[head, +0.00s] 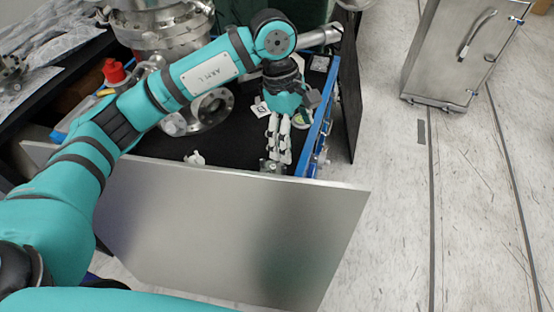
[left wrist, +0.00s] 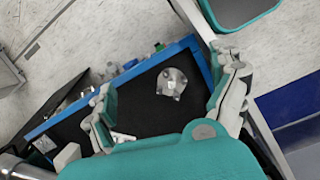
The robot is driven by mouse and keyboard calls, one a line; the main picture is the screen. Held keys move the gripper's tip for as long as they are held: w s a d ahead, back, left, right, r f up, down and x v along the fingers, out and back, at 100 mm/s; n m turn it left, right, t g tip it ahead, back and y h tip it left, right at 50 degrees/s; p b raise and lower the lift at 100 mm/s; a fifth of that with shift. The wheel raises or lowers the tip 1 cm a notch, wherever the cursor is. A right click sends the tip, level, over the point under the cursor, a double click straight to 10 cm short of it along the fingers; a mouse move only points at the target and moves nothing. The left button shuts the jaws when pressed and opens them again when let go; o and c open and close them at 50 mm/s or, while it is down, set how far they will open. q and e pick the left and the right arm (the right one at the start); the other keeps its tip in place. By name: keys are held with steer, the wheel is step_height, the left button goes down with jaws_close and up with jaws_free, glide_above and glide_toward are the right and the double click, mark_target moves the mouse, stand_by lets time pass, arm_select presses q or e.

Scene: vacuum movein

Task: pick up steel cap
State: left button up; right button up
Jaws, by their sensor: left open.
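In the head view a small metal piece that looks like the cap (head: 270,166) shows just below my left fingertips, partly hidden by the panel's top edge. My left gripper (head: 278,154) points down above it. In the left wrist view the left gripper (left wrist: 166,76) is open, with its fingers wide apart and the cap between them in the picture. I cannot tell the remaining height. My right gripper is not in view.
A grey metal panel (head: 235,235) stands in front of the black surface (head: 235,140). A blue rail (head: 325,115) with small fittings borders its right side. A large steel flanged vessel (head: 165,30), a ring flange (head: 210,110) and a small white part (head: 195,158) are nearby. A metal cabinet (head: 465,50) stands right.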

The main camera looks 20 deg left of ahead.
arm_select(q)
steer(key=w+a+y, duration=0.2)
steer(key=a+y, duration=0.1)
steer(key=a, duration=0.3)
steer(key=p, duration=0.2)
glide_above(273, 166)
step_height(273, 166, down, 9)
steer(key=shift+f, duration=0.7)
step_height(273, 166, down, 4)
steer(key=shift+f+p, duration=0.1)
steer(key=shift+p, duration=0.7)
steer(key=shift+f, duration=0.55)
steer(key=c, duration=1.3)
